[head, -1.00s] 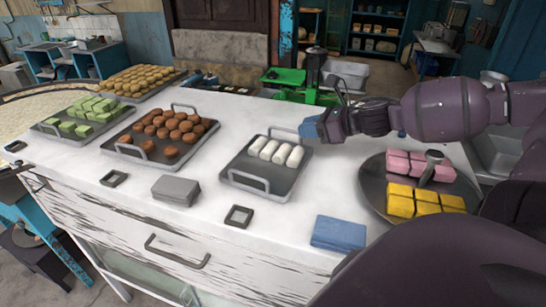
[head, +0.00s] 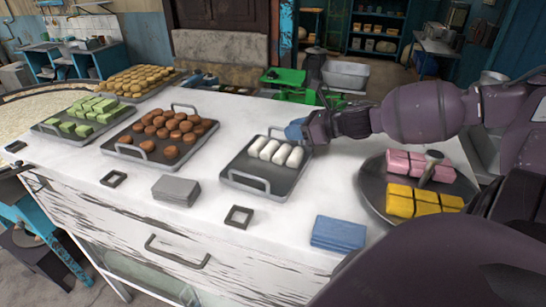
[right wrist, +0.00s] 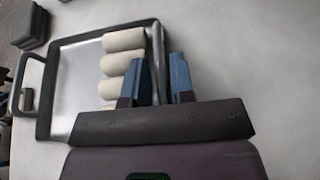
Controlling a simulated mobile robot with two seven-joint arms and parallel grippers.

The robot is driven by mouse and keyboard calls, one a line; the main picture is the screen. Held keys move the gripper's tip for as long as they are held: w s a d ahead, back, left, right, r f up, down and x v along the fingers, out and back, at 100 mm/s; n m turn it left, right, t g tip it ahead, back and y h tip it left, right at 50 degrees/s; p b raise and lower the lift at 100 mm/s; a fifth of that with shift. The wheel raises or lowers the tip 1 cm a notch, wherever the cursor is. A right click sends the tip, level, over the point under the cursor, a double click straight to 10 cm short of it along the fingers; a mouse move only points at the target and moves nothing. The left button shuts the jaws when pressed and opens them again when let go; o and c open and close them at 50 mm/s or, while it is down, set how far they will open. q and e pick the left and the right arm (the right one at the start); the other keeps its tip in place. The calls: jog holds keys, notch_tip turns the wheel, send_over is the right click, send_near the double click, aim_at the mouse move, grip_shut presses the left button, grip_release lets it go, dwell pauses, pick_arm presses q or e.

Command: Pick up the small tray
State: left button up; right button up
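The small tray (head: 272,184) is dark metal with a raised handle at each end and several white rolls (head: 276,152) in a row. It lies flat on the white counter in the head view. My right gripper (head: 292,130) is at its far handle. In the right wrist view, the two blue fingers of my right gripper (right wrist: 163,80) stand apart, with the tray's handle (right wrist: 157,45) running between them. The wrist mount hides the nearest part of the tray (right wrist: 78,80). My left gripper is not in view.
A round pan (head: 374,196) with pink and yellow blocks stands at right, under my right arm. A blue box (head: 338,233), a grey box (head: 176,190) and small dark frames lie near the front edge. A larger tray (head: 128,151) of brown balls is to the left.

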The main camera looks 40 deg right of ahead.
jog(key=shift+w+a+f, duration=0.25)
jog(key=shift+w, duration=0.35)
jog(key=shift+c, duration=0.5)
grip_shut()
dwell(0.8)
